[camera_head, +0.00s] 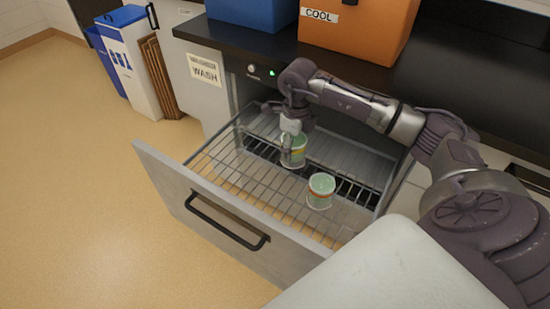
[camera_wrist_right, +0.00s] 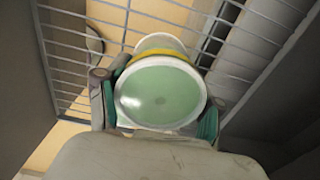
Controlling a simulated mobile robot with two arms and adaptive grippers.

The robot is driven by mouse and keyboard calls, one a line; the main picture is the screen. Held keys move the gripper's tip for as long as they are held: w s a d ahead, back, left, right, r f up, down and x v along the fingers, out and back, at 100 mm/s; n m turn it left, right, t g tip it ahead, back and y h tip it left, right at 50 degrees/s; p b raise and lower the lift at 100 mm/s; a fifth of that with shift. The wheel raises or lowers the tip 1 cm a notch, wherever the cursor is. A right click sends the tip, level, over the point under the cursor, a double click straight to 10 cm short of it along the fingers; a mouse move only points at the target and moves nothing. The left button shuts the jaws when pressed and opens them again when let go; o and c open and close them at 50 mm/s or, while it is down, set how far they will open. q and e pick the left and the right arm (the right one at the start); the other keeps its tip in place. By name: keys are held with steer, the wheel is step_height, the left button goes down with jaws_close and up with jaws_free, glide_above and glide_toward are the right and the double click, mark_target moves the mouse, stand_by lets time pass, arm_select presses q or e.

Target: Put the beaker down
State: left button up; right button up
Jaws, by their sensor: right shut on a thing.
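My right gripper (camera_head: 293,132) reaches down into the open wash drawer (camera_head: 190,200). It is shut on a beaker (camera_head: 294,154) with pale green content and a yellow band. In the right wrist view the beaker (camera_wrist_right: 160,92) sits between the two fingers (camera_wrist_right: 155,110), with the wire rack (camera_wrist_right: 70,50) close behind it. I cannot tell whether its base touches the rack. My left gripper is not in view.
The drawer front with its black handle (camera_head: 228,220) is pulled out toward the floor. The rack's left part is bare. A blue box (camera_head: 250,12) and an orange COOL box (camera_head: 355,30) stand on the dark counter above. A white bin (camera_head: 130,60) stands at far left.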

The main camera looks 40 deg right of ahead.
steer(key=w+a+f, duration=0.2)
steer(key=a, duration=0.1)
steer(key=w+a+f, duration=0.1)
steer(key=shift+w+a+f, duration=0.35)
steer(key=shift+a, duration=0.05)
step_height(320, 180, down, 3)
steer(key=shift+f, duration=0.45)
arm_select(q)
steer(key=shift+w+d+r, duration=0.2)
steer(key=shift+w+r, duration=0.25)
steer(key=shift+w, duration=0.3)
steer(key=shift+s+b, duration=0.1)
steer(key=shift+b, duration=0.2)
arm_select(e)
steer(key=shift+f, duration=0.15)
steer(key=o, duration=1.1)
steer(key=shift+c, duration=0.2)
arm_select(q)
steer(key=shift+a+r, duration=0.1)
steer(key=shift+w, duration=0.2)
